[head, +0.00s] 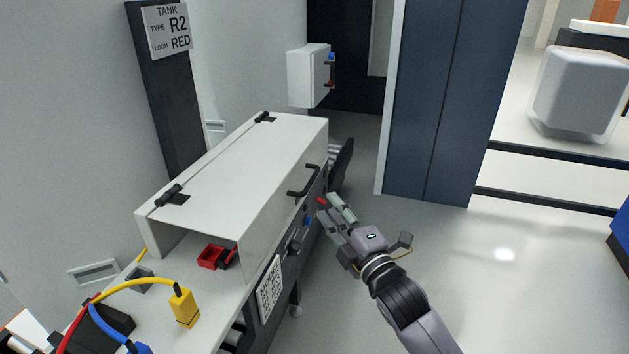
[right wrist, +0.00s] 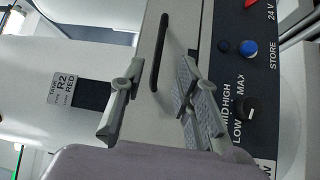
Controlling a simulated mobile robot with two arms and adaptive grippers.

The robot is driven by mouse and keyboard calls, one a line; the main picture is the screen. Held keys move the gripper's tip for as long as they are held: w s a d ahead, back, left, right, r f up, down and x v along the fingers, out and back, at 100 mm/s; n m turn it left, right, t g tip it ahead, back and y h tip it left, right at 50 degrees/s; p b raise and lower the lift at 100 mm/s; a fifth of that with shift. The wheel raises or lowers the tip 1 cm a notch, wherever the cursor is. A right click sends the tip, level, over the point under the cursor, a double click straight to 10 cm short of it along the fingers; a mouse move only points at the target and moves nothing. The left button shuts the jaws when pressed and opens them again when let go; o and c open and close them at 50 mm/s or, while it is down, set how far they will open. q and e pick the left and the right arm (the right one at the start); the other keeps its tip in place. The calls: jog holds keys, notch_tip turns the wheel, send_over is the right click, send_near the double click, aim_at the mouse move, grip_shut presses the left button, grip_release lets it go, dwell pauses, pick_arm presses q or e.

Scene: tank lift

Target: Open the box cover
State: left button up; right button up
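The box cover (head: 245,155) is a long white lid over a bench unit, and it is down. Two black hinges sit along its far left edge. A black bar handle (head: 304,183) is on its front face near the right end. My right gripper (head: 329,206) is open and empty, just right of and below the handle, apart from it. In the right wrist view, the handle (right wrist: 160,52) shows upright beyond and between the spread fingers (right wrist: 163,75). My left gripper is in neither view.
The front panel has a black knob (right wrist: 248,108), a blue button (right wrist: 248,48) and a red switch. Under the cover's open end is a red part (head: 211,257). A yellow plug (head: 184,306) with cables stands nearer. Floor to the right is clear.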

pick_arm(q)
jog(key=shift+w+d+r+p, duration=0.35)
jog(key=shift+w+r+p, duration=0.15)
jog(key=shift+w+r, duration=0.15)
pick_arm(e)
jog(key=x, duration=0.9)
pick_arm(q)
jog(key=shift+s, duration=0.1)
pick_arm(e)
jog(key=shift+r, duration=0.1)
grip_shut()
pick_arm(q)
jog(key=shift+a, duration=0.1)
